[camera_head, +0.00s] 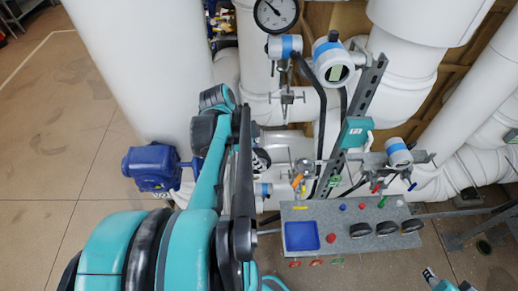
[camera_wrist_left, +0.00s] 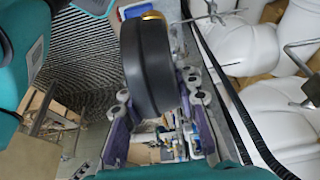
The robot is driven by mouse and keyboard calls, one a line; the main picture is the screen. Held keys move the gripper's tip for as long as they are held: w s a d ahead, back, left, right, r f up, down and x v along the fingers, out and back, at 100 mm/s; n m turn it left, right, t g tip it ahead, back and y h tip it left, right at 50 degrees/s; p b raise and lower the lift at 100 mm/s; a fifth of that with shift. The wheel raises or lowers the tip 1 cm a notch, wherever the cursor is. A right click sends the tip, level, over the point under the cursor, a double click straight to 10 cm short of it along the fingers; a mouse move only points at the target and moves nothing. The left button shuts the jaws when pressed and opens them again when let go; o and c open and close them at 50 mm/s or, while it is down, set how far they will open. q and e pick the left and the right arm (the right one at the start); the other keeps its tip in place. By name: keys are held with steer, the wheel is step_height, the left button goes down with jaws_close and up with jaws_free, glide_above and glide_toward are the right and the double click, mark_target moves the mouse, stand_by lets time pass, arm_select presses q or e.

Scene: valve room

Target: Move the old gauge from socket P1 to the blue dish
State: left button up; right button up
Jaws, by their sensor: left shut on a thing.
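My left gripper (camera_wrist_left: 157,112) is shut on a black round gauge (camera_wrist_left: 147,62), which shows in the left wrist view with its side toward the camera and a brass-coloured fitting at its top. In the head view my left arm reaches up through the middle. Its gripper (camera_head: 260,160) is mostly hidden behind the arm, so the held gauge is hard to make out there. The blue dish (camera_head: 302,236) lies empty on the left of a grey board (camera_head: 340,215), to the right of and below the gripper. I cannot pick out socket P1. My right gripper is not clearly visible.
Several black gauges (camera_head: 387,228) sit at the board's right, with small coloured pieces behind them. A blue motor (camera_head: 152,167) stands left. Floor is clear at far left.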

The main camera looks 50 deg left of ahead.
arm_select(q)
steer(key=s+d+p, duration=0.1)
steer(key=s+d, duration=0.2)
steer(key=shift+d+p, duration=0.2)
steer(key=shift+p, duration=0.15)
arm_select(e)
step_height(320, 180, up, 2)
arm_select(q)
steer(key=shift+w, duration=0.1)
arm_select(e)
steer(key=shift+f, duration=0.1)
